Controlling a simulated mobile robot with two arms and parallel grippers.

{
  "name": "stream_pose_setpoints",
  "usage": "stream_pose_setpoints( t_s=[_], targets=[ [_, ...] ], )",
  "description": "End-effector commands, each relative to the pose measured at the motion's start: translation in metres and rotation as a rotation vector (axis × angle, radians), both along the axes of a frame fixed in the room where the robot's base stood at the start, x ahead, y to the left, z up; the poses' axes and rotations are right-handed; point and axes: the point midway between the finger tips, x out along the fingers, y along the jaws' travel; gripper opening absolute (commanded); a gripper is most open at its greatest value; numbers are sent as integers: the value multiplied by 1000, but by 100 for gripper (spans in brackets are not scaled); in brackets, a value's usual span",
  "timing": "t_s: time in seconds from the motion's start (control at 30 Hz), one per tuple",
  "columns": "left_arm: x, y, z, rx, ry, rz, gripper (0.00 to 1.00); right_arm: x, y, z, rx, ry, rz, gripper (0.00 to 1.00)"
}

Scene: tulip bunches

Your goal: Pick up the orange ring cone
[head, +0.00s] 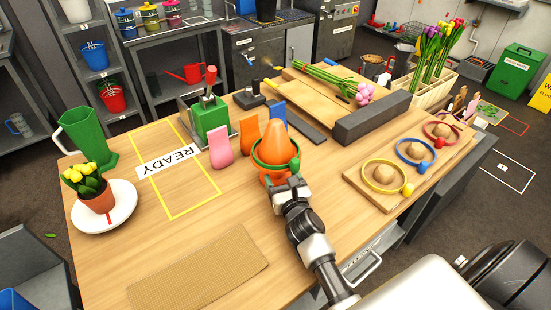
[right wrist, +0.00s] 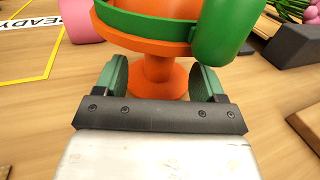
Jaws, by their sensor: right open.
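The orange ring cone (head: 276,140) stands upright on the wooden table, with a green ring (head: 257,158) around its lower part and a green knob on the ring's right side. In the right wrist view its orange stem and round foot (right wrist: 159,77) show at close range, below the green ring (right wrist: 140,22); its tip is out of that view. My right gripper (head: 287,182) is at the near side of the cone. Its two green-padded fingers (right wrist: 162,76) are open, one on each side of the stem, with visible gaps. My left gripper is not in view.
Pink (head: 221,146), orange (head: 249,136) and blue (head: 277,113) upright pieces stand close behind the cone. A board (head: 365,186) with yellow, blue and red rings is to the right. A dark grey block (head: 372,118) lies behind.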

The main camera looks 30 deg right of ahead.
Motion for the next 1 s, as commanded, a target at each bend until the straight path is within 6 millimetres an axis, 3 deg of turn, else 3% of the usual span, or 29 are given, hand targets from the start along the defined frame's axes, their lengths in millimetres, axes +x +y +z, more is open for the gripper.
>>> stream_pose_setpoints(
  t_s=[0.43,0.73,1.0],
  targets=[
    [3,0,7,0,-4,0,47,51,-10,7,0,0,1,70],
    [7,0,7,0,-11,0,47,55,-11,6,0,1,0,70],
    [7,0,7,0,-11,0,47,55,-10,6,0,1,1,29]
  ],
)
